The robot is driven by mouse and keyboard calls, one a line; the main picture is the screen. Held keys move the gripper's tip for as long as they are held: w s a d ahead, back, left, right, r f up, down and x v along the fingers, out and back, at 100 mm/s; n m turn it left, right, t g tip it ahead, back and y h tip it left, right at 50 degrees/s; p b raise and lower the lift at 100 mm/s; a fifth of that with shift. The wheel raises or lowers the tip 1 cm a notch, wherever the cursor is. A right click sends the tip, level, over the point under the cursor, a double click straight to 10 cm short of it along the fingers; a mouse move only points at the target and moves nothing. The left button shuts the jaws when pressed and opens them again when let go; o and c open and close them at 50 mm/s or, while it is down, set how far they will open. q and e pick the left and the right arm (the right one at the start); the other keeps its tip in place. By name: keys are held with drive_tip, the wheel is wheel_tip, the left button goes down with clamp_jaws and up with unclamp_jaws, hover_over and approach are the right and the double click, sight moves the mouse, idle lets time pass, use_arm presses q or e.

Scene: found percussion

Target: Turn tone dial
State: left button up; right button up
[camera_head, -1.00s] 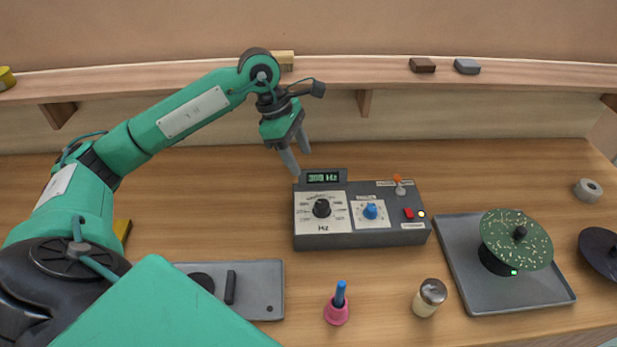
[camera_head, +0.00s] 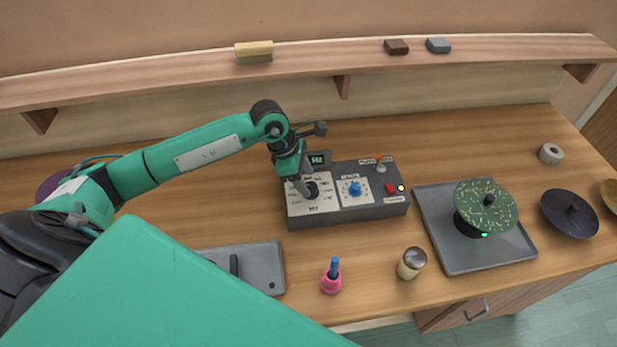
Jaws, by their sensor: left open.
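The grey control box (camera_head: 348,213) sits on the wooden bench. Its black dial (camera_head: 313,190), on the white scale panel marked Hz, is partly hidden behind my left gripper. My left gripper (camera_head: 304,188) is open and points down at the black dial, its fingers at or just above it. I cannot tell whether they touch it. A blue knob (camera_head: 355,189) is on the panel to its right. The small display (camera_head: 318,158) is partly covered by my gripper; only "Hz" is readable. My right gripper is not in view.
A grey tray (camera_head: 462,265) with a green speckled disc (camera_head: 487,206) is at the right. A pink holder (camera_head: 331,284) and a shaker (camera_head: 411,263) stand in front of the box. A shelf (camera_head: 320,74) runs behind. A grey plate (camera_head: 262,262) lies front left.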

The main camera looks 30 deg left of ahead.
sight(310, 185)
use_arm(q)
drive_tip(key=shift+x, duration=1.35)
drive_tip(key=c, duration=1)
drive_tip(key=shift+o, duration=0.2)
drive_tip(key=shift+f+b, duration=0.1)
drive_tip(key=shift+b, duration=0.3)
drive_tip(key=m+b, duration=0.2)
drive_tip(key=b, duration=0.1)
drive_tip(key=m+g+b, duration=0.1)
drive_tip(key=m+b, duration=0.1)
drive_tip(key=b, duration=0.1)
drive_tip(key=shift+w+f+g+b, duration=0.15)
drive_tip(key=shift+g+b, duration=0.15)
drive_tip(key=shift+b, duration=0.05)
drive_tip(key=shift+r+m+g+b, duration=0.3)
drive_tip(key=shift+m+g+b, duration=0.1)
drive_tip(key=shift+m+b, duration=0.75)
drive_tip(key=o, duration=1)
drive_tip(key=shift+c, duration=0.2)
